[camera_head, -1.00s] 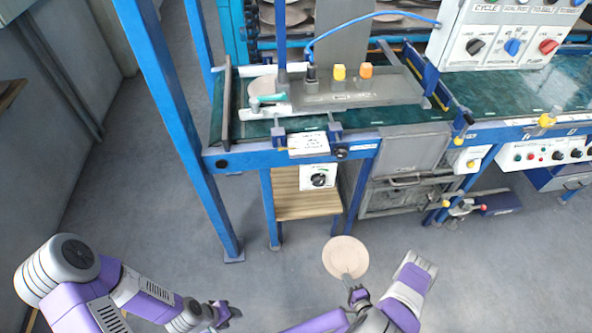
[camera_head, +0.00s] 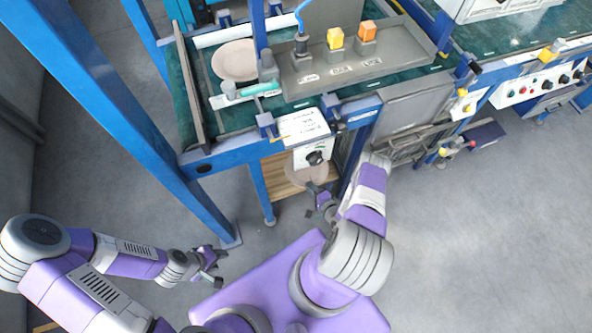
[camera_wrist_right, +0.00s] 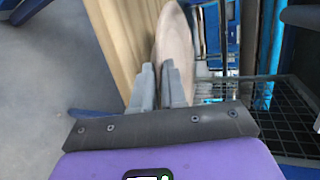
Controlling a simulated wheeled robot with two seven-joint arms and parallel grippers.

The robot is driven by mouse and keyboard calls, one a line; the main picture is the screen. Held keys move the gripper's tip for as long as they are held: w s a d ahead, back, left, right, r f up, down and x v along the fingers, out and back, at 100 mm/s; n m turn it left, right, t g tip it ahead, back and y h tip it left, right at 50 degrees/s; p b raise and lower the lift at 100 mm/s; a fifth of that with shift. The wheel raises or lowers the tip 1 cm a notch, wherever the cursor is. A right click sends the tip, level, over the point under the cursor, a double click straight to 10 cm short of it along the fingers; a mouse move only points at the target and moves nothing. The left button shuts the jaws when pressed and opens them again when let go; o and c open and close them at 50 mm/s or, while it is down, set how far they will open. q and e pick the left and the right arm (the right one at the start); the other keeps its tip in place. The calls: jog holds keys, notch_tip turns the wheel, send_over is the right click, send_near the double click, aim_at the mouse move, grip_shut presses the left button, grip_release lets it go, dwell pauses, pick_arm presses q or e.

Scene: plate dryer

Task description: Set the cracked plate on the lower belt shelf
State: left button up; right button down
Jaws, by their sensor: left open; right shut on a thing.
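The pale round plate (camera_head: 300,176) is partly hidden under the belt's front edge and control box in the head view; I cannot make out a crack. My right gripper (camera_head: 320,196) is shut on its near edge. In the right wrist view the plate (camera_wrist_right: 175,38) appears nearly edge-on between the fingers (camera_wrist_right: 161,82), beside the wooden lower shelf (camera_wrist_right: 122,35). This shelf (camera_head: 277,184) lies beneath the green belt in the head view; I cannot tell whether plate and shelf touch. My left gripper (camera_head: 211,268) is open and empty, low at left.
Another round plate (camera_head: 235,60) lies on the green belt above. A blue post (camera_head: 130,120) stands left of the shelf, and a control box (camera_head: 314,153) hangs over its front. A wire rack (camera_wrist_right: 285,125) is right of the plate in the wrist view.

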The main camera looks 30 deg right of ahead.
aim_at(297, 172)
jog(key=w+b, duration=0.1)
jog(key=w, duration=0.9)
jog(key=shift+d+b, duration=0.15)
jog(key=shift+b, duration=0.25)
jog(key=shift+w, duration=0.5)
notch_tip(297, 172, down, 4)
jog(key=shift+s+r+b, duration=0.1)
jog(key=shift+r+b, duration=0.05)
jog(key=shift+b, duration=0.95)
jog(key=shift+r, duration=0.1)
jog(key=c, duration=1.6)
grip_release()
jog(key=shift+o, duration=0.8)
